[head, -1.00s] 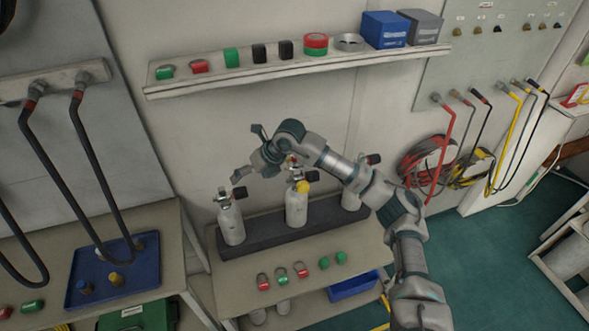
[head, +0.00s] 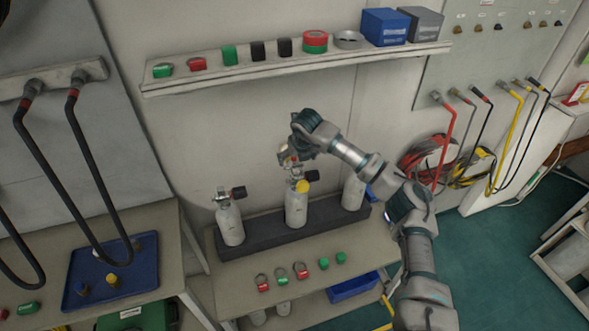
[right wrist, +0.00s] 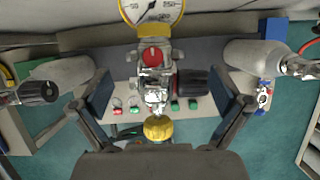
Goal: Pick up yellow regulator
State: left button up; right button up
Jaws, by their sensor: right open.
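A regulator with a yellow knob (head: 303,186) sits on top of the middle grey cylinder (head: 296,209). In the right wrist view it shows its yellow knob (right wrist: 158,128), a red knob, a black knob and a yellow-rimmed gauge (right wrist: 153,11). My right gripper (head: 288,157) is just above it in the head view, pointing down. In the right wrist view my right gripper (right wrist: 165,98) is open, with one finger on each side of the metal body and visible gaps to both. My left gripper is not in view.
Cylinders stand left (head: 230,224) and right (head: 353,193) in the dark rack (head: 262,232), with black-knobbed valves close by. Several red and green fittings (head: 301,270) lie in front. A wall shelf (head: 300,66) is above. A blue tray (head: 140,289) is left.

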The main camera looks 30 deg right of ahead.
aim_at(294, 161)
jog(key=x, duration=0.5)
jog(key=shift+w+a, duration=0.15)
jog(key=shift+w, duration=0.25)
jog(key=shift+w+f, duration=0.1)
jog(key=shift+f, duration=0.05)
jog(key=c, duration=0.7)
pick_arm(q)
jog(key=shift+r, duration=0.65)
pick_arm(e)
jog(key=c, duration=1.1)
